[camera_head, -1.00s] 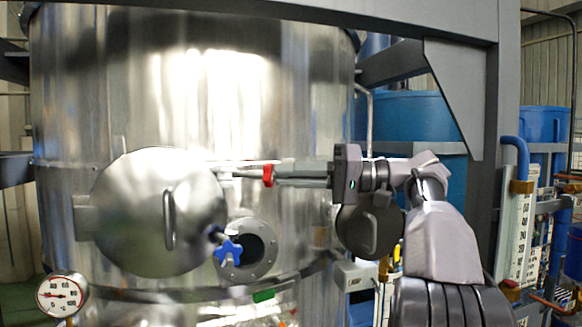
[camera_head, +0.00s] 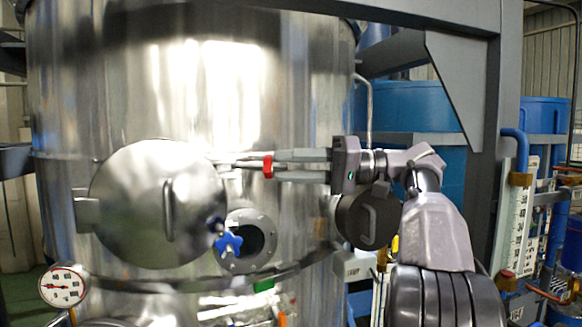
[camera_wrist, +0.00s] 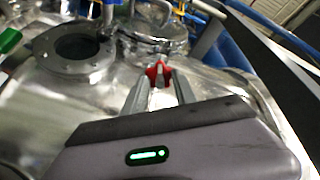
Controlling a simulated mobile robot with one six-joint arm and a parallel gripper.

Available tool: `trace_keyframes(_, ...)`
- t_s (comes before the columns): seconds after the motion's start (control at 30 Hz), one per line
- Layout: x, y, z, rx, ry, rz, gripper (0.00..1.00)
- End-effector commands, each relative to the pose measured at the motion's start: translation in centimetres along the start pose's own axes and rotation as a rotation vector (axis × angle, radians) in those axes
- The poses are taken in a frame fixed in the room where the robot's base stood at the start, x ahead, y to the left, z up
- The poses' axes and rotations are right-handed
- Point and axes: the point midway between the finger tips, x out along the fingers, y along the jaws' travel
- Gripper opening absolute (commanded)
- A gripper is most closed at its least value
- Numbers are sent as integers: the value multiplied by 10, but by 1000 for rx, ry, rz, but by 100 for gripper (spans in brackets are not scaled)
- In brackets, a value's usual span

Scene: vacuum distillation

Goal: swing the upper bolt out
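The upper bolt has a red knob (camera_head: 268,166) on a thin rod that reaches right from the upper right edge of the round steel hatch lid (camera_head: 145,205). My gripper (camera_head: 278,166) comes from the right, its two fingers pointing left at the knob. In the wrist view, the fingers (camera_wrist: 159,82) stand apart, with the red knob (camera_wrist: 159,70) between or just beyond their tips. I cannot tell whether they touch it. The lower bolt with a blue knob (camera_head: 229,244) is at the lid's lower right edge. The lid looks closed and has a vertical handle (camera_head: 168,210).
An open round flanged port (camera_head: 262,222) is right of the lid on the steel tank (camera_head: 300,100). A pressure gauge (camera_head: 63,286) is at lower left. A grey frame post (camera_head: 497,110) and blue tanks (camera_head: 410,105) stand at the right, behind my arm.

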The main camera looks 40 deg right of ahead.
Motion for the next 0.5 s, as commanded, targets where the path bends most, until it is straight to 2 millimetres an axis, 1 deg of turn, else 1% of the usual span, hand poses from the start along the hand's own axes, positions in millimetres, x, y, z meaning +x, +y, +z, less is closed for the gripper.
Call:
trace_keyframes(0.07, -3, 0, 0, 0, 0, 0, 33)
trace_keyframes(0.17, -16, 1, 0, -1, 2, 1, 33)
trace_keyframes(0.27, -39, 2, 0, 0, 3, 2, 33)
trace_keyframes(0.4, -76, 0, -2, 0, 3, 2, 33)
trace_keyframes(0.5, -98, -1, -2, 0, 2, 2, 33)
